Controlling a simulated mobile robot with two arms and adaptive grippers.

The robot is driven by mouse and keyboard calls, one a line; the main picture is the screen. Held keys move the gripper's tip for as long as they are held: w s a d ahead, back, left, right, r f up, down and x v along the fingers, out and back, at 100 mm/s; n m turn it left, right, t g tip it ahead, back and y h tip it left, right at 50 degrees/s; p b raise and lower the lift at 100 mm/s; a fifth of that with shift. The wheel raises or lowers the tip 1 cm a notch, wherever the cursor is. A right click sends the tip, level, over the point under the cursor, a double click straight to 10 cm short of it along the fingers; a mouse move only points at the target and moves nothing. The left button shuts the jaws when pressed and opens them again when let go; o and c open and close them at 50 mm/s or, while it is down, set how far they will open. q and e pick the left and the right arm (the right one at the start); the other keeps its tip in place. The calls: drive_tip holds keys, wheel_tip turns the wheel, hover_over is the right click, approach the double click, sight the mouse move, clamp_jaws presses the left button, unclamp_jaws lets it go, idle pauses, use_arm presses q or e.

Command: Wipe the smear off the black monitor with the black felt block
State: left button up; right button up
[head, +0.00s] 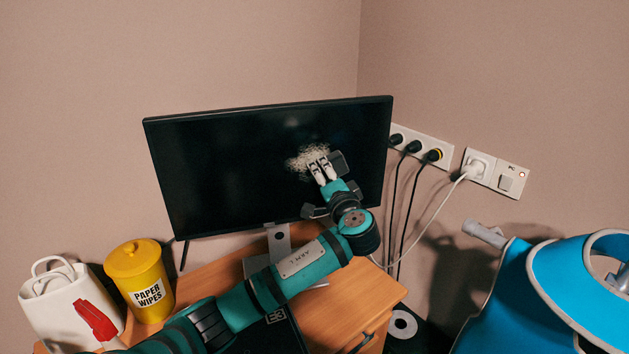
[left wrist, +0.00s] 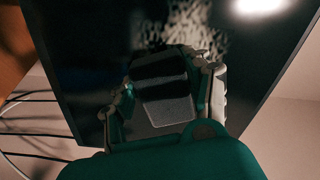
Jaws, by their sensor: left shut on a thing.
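The black monitor (head: 230,165) stands on the wooden desk, its dark screen facing me. A pale, speckled smear (head: 303,158) is on the right half of the screen, partly hidden by my gripper. It also shows in the left wrist view (left wrist: 205,38), just beyond the block. My left gripper (head: 321,169) is in front of the smear, shut on the black felt block (head: 339,161). In the left wrist view the block (left wrist: 166,105) sits between the two fingers, dark with a grey face. I cannot tell whether it touches the screen. My right gripper is not in view.
A yellow paper wipes tub (head: 138,277) and a white container (head: 70,312) with a red mark stand left on the desk (head: 355,292). Wall sockets (head: 425,146) with hanging cables are right of the monitor. A blue padded item (head: 515,300) fills the lower right.

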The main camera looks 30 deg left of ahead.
sight(339, 174)
use_arm(q)
drive_tip(key=shift+w+d+b, duration=0.8)
drive_tip(key=shift+w+d, duration=0.55)
drive_tip(key=shift+w, duration=0.1)
drive_tip(key=shift+f, duration=0.1)
